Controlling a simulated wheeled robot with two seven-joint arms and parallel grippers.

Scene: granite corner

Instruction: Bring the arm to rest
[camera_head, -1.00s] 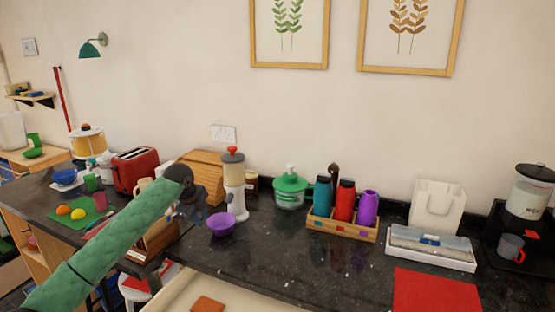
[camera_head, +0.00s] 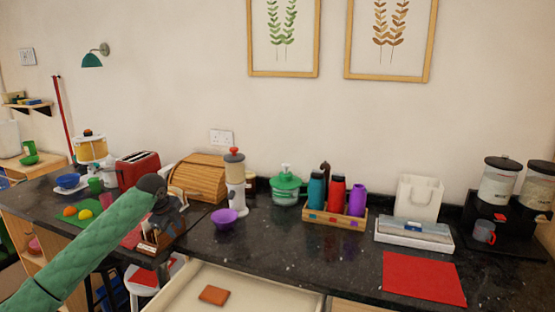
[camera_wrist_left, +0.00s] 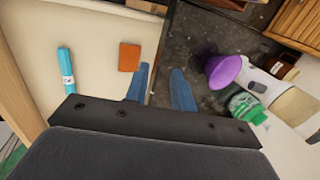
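My left arm, in a green sleeve, comes in from the left in the head view. Its dark gripper (camera_head: 165,218) is above the counter, left of the purple bowl (camera_head: 230,218). The gripper's exact height is hard to judge. In the left wrist view the two blue fingers (camera_wrist_left: 160,75) stand apart with nothing held between them. Below them are the open drawer (camera_wrist_left: 100,50) and the dark counter (camera_wrist_left: 192,52). My right gripper is in neither view.
The open drawer holds a brown-orange block (camera_head: 213,295) and a blue cylinder (camera_wrist_left: 66,68). A grain dispenser (camera_head: 235,180), wooden bread box (camera_head: 200,178), red toaster (camera_head: 137,170) and bottle crate (camera_head: 335,217) stand on the counter. A red mat (camera_head: 424,278) lies at right.

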